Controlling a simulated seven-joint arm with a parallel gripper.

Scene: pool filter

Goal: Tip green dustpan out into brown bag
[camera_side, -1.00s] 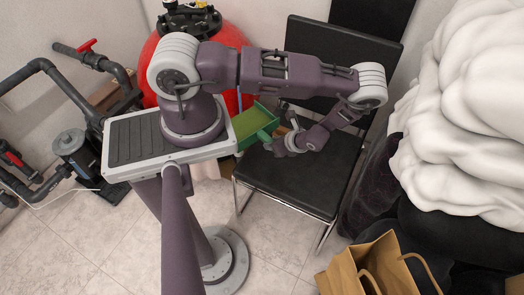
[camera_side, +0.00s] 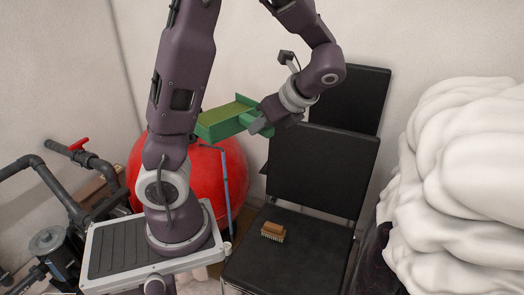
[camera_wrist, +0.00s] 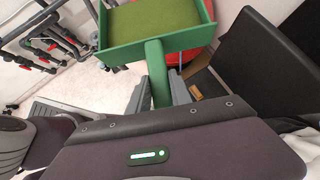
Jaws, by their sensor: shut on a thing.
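The green dustpan (camera_side: 226,119) is up in the air in front of the red tank in the side view, roughly level, its handle toward my gripper. My gripper (camera_side: 262,122) is shut on the dustpan's handle. In the wrist view the dustpan (camera_wrist: 153,52) fills the top middle, and its handle runs down between the fingers of my gripper (camera_wrist: 160,88). The dustpan's inside looks olive green; I cannot tell what lies in it. The brown bag is not in either view now.
A brown brush (camera_side: 272,230) lies on the seat of a black chair (camera_side: 325,170). The red tank (camera_side: 215,180) stands behind my arm, with dark pipes (camera_side: 60,180) at left. A large white puffy pile (camera_side: 460,190) stands at right. The air above the chair seat is clear.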

